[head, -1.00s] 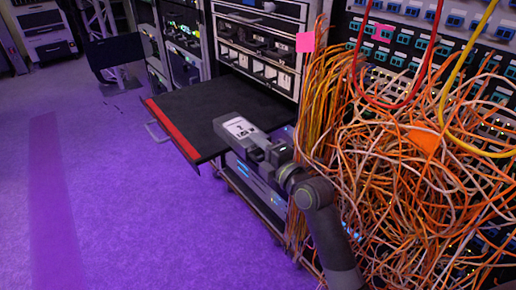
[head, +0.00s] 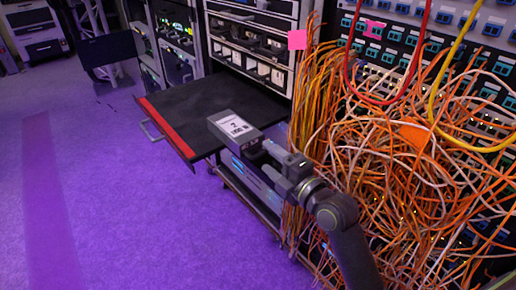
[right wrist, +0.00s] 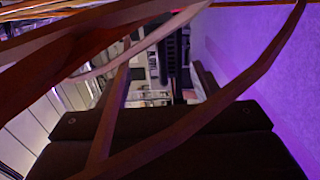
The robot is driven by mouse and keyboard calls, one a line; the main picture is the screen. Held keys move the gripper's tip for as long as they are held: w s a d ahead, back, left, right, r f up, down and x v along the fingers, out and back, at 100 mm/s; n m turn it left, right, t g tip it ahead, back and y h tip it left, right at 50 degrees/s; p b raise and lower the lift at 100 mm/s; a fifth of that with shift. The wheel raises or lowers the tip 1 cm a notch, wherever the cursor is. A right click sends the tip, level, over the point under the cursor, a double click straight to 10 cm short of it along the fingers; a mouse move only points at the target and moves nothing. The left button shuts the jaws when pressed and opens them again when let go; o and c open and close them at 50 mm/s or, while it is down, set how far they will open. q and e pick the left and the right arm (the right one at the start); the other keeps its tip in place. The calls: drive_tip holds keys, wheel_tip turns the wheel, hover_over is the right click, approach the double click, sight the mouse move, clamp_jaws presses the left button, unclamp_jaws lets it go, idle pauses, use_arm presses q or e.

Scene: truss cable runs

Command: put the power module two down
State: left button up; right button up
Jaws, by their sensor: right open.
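The power module (head: 236,131) is a grey box with a white label on top that bears a dark "2"-like mark. In the head view it appears at the right front corner of the pulled-out black shelf (head: 195,108); I cannot tell how much of its underside rests there. My right gripper (head: 271,152) is open, just right of and nearer than the module. Whether its fingertips still touch the module is unclear. In the right wrist view, cables cross close to the lens and the module cannot be made out. My left gripper is not in view.
The shelf has a red front edge (head: 166,127) and a handle (head: 150,131); its left part is bare. A thick tangle of orange and white cables (head: 385,150) hangs right of my right arm. A pink tag (head: 297,39) hangs by the rack. The floor at left is clear.

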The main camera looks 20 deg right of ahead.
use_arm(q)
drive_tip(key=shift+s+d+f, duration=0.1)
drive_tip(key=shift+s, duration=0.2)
use_arm(e)
drive_tip(key=shift+v, duration=2.25)
